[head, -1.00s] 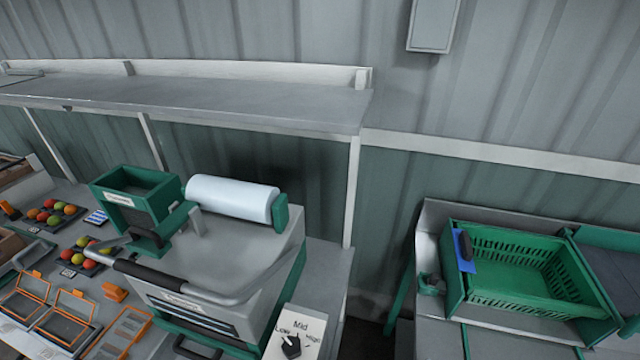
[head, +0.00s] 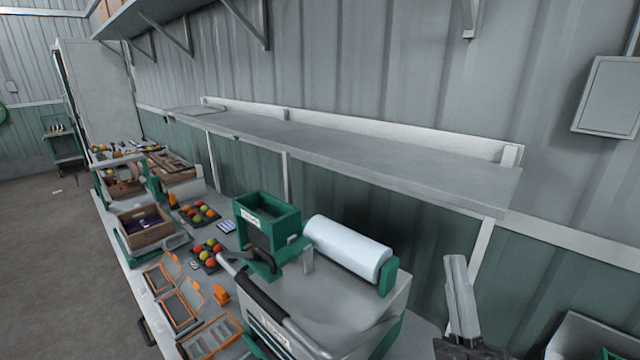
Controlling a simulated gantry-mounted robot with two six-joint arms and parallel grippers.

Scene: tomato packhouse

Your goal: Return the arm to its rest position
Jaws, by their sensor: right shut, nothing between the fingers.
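My right gripper (head: 457,268) shows at the lower right of the head view, pointing up. Its two grey fingers are together with nothing between them. It is in front of the wall, just right of the wrapping machine (head: 340,290) with its white film roll (head: 346,246). The rest of my right arm is cut off by the bottom edge. My left gripper is not in view.
A long grey shelf (head: 370,155) runs along the wall above the bench. Trays of tomatoes (head: 207,254), orange-rimmed frames (head: 180,305) and a wooden crate (head: 143,228) fill the bench at left. Open floor (head: 45,235) lies farther left.

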